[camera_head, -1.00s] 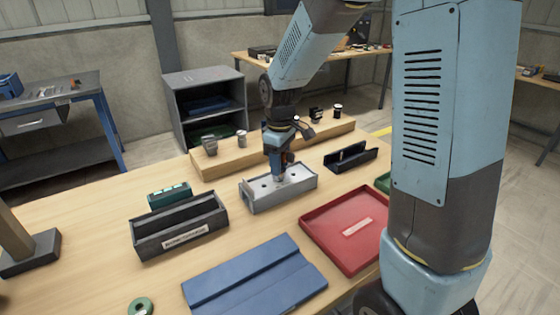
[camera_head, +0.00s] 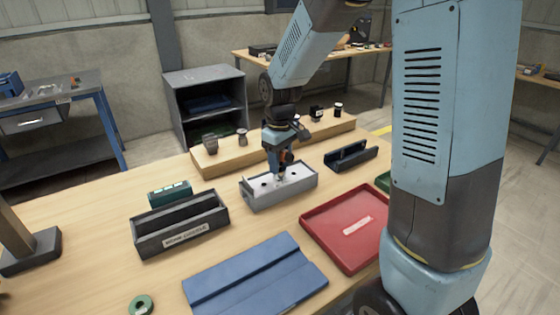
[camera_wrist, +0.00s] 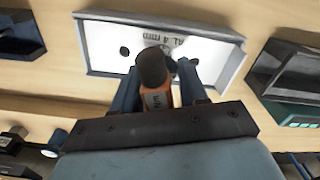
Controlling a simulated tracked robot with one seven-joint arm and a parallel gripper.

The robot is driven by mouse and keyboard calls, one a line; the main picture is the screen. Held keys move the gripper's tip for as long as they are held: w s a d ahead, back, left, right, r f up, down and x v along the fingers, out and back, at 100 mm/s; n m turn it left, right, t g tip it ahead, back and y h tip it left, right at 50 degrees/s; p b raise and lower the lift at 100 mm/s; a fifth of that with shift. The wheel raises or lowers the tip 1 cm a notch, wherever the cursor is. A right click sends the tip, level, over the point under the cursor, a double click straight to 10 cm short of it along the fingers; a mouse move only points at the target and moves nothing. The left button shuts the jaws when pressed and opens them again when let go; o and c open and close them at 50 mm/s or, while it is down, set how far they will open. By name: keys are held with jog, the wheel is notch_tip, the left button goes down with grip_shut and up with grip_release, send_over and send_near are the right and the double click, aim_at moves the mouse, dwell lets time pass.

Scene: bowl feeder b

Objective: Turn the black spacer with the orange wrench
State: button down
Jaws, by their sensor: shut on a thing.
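My gripper (camera_head: 281,174) points down over the grey fixture (camera_head: 284,199) near the middle of the table. It is shut on the orange wrench (camera_wrist: 155,98). In the wrist view, the wrench has an orange body with a dark rounded end and sits between my two fingers. The fixture's white top, with dark round holes and some lettering, lies below in the wrist view (camera_wrist: 110,38). The wrench's lower end is close to the fixture top; I cannot tell whether it touches. I cannot make out the black spacer clearly, as the wrench and fingers cover that spot.
A wooden rail (camera_head: 275,147) with several small parts stands behind the fixture. A black labelled bin (camera_head: 182,243) is at left, a black holder (camera_head: 350,159) at right. A red tray (camera_head: 325,247) and a blue mat (camera_head: 215,288) lie in front.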

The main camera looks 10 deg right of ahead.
dwell(0.3)
jog(key=shift+n, duration=0.6)
jog(key=shift+r, duration=0.1)
jog(key=shift+r, duration=2.35)
